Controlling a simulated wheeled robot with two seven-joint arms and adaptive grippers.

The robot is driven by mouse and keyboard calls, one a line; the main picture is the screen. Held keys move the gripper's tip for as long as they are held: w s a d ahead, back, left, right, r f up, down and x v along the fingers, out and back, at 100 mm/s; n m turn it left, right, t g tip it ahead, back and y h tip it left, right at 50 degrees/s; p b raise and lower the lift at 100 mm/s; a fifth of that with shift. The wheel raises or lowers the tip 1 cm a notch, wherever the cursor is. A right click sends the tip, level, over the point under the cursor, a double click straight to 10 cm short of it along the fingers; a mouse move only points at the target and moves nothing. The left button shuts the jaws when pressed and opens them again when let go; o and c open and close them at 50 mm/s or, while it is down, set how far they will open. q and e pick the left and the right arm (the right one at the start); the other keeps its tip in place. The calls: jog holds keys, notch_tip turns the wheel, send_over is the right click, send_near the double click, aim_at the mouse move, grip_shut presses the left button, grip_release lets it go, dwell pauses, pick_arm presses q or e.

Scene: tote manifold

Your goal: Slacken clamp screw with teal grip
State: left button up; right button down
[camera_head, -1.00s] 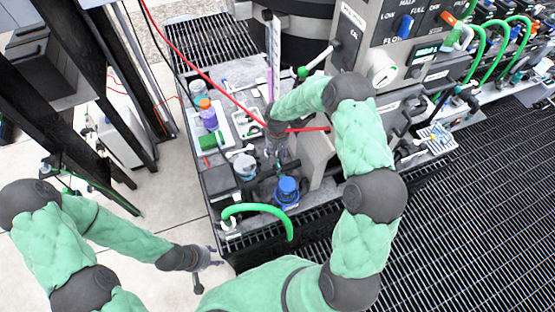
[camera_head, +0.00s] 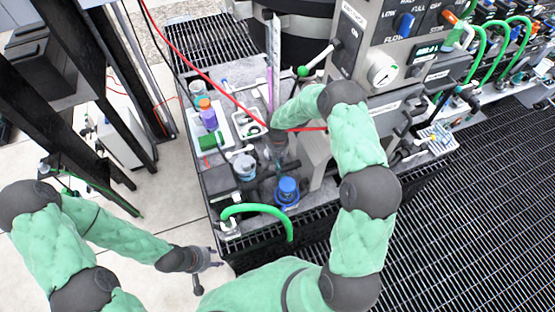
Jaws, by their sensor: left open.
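My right gripper (camera_head: 278,155) points down over the middle of the grey tote top, among the dark pipe fittings. Its fingers are small and partly hidden by my wrist, so I cannot tell whether they are open or shut. I cannot clearly make out the clamp screw with the teal grip; the spot under my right gripper is largely covered. My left gripper (camera_head: 206,268) is open and empty, low in front of the tote's near left corner, apart from everything on it.
A blue-capped fitting (camera_head: 287,190) and a green hose (camera_head: 255,209) lie near the front edge. A white tray (camera_head: 223,142) holds a purple bottle (camera_head: 208,116) and a green spool (camera_head: 210,139). A red line crosses near my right wrist. A grey control panel (camera_head: 385,45) stands behind.

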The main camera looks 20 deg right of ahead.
jog(key=shift+n, duration=0.3)
